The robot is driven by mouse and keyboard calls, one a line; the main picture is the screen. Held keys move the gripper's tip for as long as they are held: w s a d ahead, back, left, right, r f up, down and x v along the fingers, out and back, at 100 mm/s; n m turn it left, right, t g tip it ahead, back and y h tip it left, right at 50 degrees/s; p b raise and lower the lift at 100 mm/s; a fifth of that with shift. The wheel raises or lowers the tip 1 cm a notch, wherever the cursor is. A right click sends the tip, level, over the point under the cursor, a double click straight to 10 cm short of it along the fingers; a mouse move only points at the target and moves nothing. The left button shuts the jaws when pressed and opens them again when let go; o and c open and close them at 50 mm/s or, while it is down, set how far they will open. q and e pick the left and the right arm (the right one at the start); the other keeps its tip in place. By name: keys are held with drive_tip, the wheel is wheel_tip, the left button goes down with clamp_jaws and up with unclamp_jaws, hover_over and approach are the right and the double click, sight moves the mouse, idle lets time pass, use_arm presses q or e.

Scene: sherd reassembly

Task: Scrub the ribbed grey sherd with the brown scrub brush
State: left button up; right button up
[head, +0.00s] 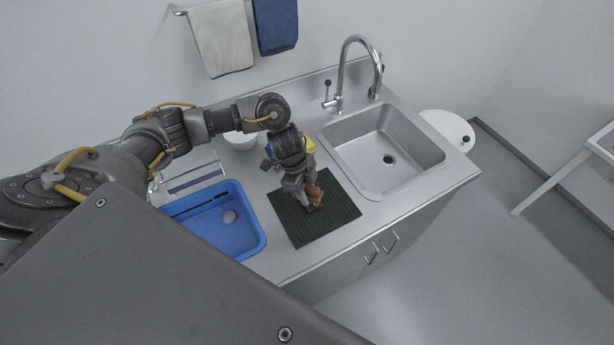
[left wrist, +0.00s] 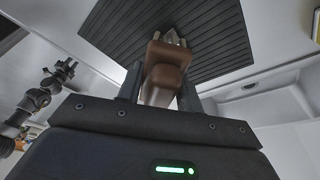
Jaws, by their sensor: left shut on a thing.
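My left gripper (head: 306,196) is over the dark ribbed mat (head: 338,219), pointing down. It is shut on the brown scrub brush (head: 316,194). In the left wrist view the brush (left wrist: 166,68) sits between the two fingers, with pale tips at its far end close to the mat. I cannot tell whether those tips are bristles or part of something beyond. I cannot make out the ribbed grey sherd; the gripper and brush cover part of the mat. My right gripper (left wrist: 60,74) shows small at the left of the left wrist view, away from the mat; its jaws are unclear.
A blue basin (head: 258,236) with a small round grey patch on its floor is left of the mat. The steel sink (head: 415,178) and tall tap (head: 345,62) are to the right. A white bowl (head: 240,141) stands behind the arm. The mat's front and right are clear.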

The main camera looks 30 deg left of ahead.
sight(308, 187)
use_arm(q)
drive_tip(key=shift+r+p, duration=0.65)
drive_tip(key=shift+r, duration=0.25)
drive_tip(key=shift+r+p, duration=0.65)
drive_tip(key=shift+r, duration=0.95)
